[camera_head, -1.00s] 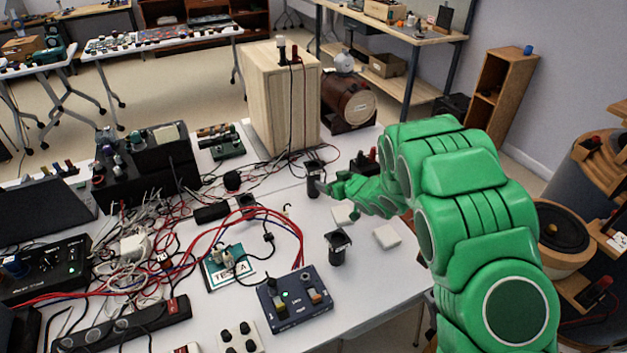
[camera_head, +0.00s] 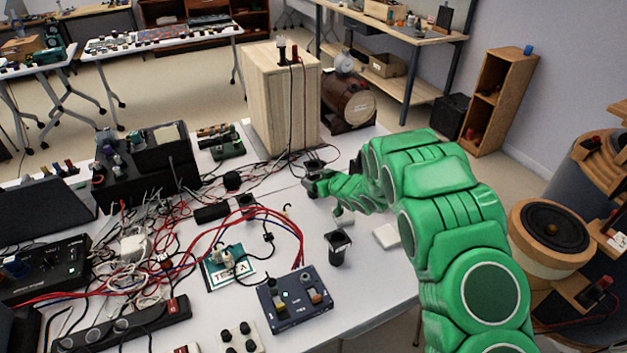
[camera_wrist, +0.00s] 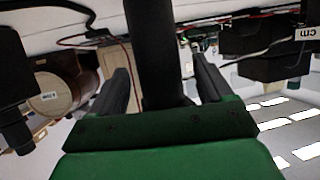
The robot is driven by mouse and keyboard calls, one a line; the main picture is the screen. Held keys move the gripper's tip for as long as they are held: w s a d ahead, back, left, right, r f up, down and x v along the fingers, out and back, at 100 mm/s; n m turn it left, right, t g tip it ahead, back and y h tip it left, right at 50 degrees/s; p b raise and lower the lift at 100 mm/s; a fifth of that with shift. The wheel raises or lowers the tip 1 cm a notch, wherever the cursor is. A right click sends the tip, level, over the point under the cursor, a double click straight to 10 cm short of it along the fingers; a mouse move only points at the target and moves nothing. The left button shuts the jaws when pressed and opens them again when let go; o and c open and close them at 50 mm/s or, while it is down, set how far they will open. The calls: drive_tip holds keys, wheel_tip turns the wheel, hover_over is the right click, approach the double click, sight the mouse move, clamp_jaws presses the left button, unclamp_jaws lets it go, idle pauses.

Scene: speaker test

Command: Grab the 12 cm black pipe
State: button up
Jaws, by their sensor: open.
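My green arm reaches over the white table (camera_head: 375,290) to its far part. My gripper (camera_head: 314,187) is low there, at a black pipe whose flared top (camera_head: 313,164) shows just above it; the gripper hides most of its body. In the wrist view the black pipe (camera_wrist: 152,45) stands between my two open fingers, with a gap on each side. I cannot read a length on either pipe in the head view.
A tall wooden box (camera_head: 280,105) and a brown barrel-like speaker (camera_head: 347,100) stand behind my gripper. White blocks (camera_head: 386,236) lie near my arm. Cables and a blue switch box (camera_head: 295,300) fill the left and front. A dark thing labelled "cm" (camera_wrist: 275,35) shows in the wrist view.

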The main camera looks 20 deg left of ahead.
drive_tip(key=shift+x, duration=0.75)
drive_tip(key=c, duration=1.1)
